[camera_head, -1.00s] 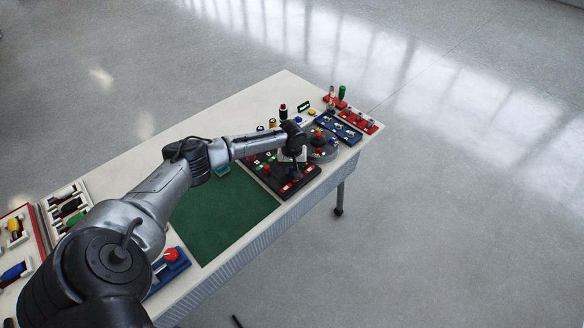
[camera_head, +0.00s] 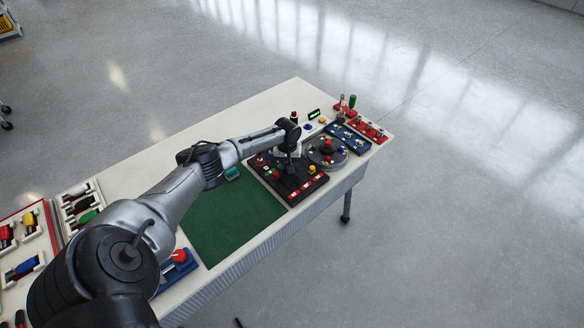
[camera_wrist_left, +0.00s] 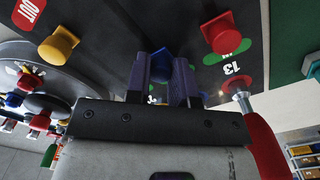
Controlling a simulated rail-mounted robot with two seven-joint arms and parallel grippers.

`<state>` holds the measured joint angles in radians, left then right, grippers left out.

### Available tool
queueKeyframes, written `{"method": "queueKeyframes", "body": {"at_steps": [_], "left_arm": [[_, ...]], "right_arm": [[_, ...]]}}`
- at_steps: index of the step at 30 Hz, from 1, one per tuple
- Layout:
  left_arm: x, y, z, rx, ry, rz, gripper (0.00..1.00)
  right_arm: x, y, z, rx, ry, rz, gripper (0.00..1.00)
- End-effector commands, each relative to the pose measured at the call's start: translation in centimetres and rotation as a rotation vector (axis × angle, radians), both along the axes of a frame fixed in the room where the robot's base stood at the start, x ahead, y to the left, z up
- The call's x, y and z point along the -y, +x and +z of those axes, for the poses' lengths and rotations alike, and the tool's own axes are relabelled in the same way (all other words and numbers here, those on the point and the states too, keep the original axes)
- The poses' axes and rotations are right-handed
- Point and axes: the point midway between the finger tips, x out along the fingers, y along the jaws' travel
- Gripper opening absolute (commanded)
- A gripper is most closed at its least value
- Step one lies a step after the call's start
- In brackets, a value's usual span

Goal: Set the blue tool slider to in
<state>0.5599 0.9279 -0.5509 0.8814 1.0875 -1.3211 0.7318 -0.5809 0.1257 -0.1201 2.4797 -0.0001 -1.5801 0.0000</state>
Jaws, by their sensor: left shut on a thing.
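The black slider panel (camera_head: 297,196) lies at the right part of the table, beside the green mat. My left gripper (camera_head: 291,168) reaches down over it; its fingertips are too small to make out in the head view. In the left wrist view its two fingers (camera_wrist_left: 163,78) are shut on the blue slider knob (camera_wrist_left: 161,62), which shows between their tips. Part of the knob and the blue slider's labels are hidden by the fingers. A red OUT label (camera_wrist_left: 28,10) and a green label (camera_wrist_left: 226,48) show on the panel. My right gripper is out of view.
A red handle (camera_wrist_left: 262,140) rises close to the gripper. A round grey turntable (camera_head: 327,153) stands beside the panel. The green mat (camera_head: 235,218) is mostly clear.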

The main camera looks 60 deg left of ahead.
Motion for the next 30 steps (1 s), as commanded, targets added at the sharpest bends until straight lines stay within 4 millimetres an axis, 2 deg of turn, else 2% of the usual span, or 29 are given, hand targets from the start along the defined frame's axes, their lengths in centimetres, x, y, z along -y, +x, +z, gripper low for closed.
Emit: {"method": "queueKeyframes", "body": {"at_steps": [5,6,14,23,26,30], "left_arm": [[-0.2,-0.2,-0.2,-0.002,0.007,0.003,0.00],[-0.2,-0.2,-0.2,-0.002,0.007,0.003,0.24],[-0.2,-0.1,-0.1,-0.002,0.006,0.002,0.48],[-0.1,-0.1,0.3,-0.001,0.004,0.002,0.48],[-0.2,-0.1,1.4,0.001,0.005,0.000,0.48],[-0.2,-0.1,3.9,0.001,0.006,0.001,0.48]], "right_arm": [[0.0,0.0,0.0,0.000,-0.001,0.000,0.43],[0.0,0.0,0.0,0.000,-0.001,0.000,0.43],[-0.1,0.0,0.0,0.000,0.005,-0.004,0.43],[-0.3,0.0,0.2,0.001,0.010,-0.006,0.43],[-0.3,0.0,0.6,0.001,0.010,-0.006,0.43],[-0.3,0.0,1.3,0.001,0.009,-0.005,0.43]]}}
